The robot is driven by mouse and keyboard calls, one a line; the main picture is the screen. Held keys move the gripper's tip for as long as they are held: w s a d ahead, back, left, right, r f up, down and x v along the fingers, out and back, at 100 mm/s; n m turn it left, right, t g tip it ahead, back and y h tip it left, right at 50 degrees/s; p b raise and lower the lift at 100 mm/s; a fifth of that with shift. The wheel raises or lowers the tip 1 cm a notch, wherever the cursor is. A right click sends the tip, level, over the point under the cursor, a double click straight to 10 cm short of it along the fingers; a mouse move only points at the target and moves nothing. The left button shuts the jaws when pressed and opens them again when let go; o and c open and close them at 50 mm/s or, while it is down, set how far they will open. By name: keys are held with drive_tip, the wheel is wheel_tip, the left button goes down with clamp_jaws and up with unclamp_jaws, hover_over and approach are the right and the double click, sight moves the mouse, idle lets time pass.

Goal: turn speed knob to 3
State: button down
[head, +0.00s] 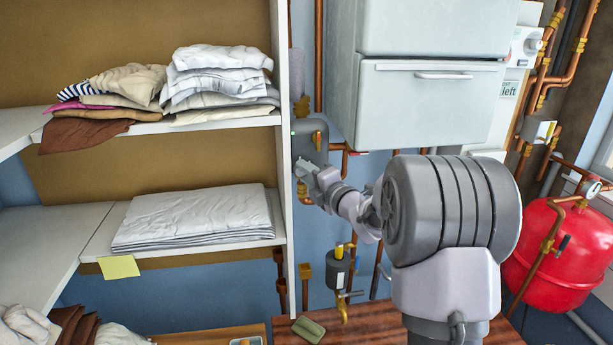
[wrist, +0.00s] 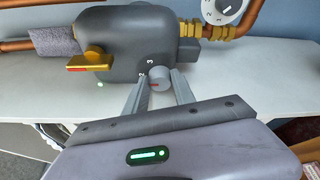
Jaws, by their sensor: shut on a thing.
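The speed knob (wrist: 160,78) is a small round grey knob with a red mark, on the lower edge of a dark grey housing (wrist: 118,40) in the wrist view. The digits 2 and 3 show on the housing beside it. The red mark points to the left, close to the 2; the exact setting is hard to read. My gripper (wrist: 162,84) is shut on the knob, one finger on each side. In the head view my gripper (head: 304,172) reaches to the grey housing (head: 310,138) beside the shelf; the knob is hidden there.
A yellow-handled valve (wrist: 92,60) and a white dial (wrist: 226,10) are near the housing, with copper pipes around. In the head view, the shelf's upright edge (head: 285,230) stands close left of my gripper. A red tank (head: 550,255) is at the right.

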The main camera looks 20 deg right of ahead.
drive_tip(key=f+m+b, duration=0.1)
drive_tip(key=b, duration=0.3)
drive_tip(key=shift+m+t, duration=0.3)
drive_tip(key=m+t+b, duration=0.1)
drive_tip(key=m+b, duration=0.1)
drive_tip(key=b, duration=0.3)
drive_tip(key=m+t+b, duration=0.1)
drive_tip(key=m+b, duration=0.2)
drive_tip(key=b, duration=0.2)
drive_tip(key=m+h+b, duration=0.1)
drive_tip(key=m+b, duration=0.2)
drive_tip(key=b, duration=0.2)
drive_tip(key=shift+a+f+t+b, duration=0.15)
drive_tip(key=shift+f+t+b, duration=0.1)
drive_tip(key=shift+t+b, duration=0.15)
drive_tip(key=shift+a+m+h+b, duration=0.1)
drive_tip(key=shift+m+h+b, duration=0.3)
drive_tip(key=shift+m+b, duration=0.8)
drive_tip(key=shift+r+m+t+b, duration=0.15)
drive_tip(key=shift+m+t+b, duration=0.15)
drive_tip(key=shift+b, duration=0.15)
drive_tip(key=shift+r, duration=0.15)
drive_tip(key=c, duration=1)
unclamp_jaws()
drive_tip(key=shift+c, duration=0.2)
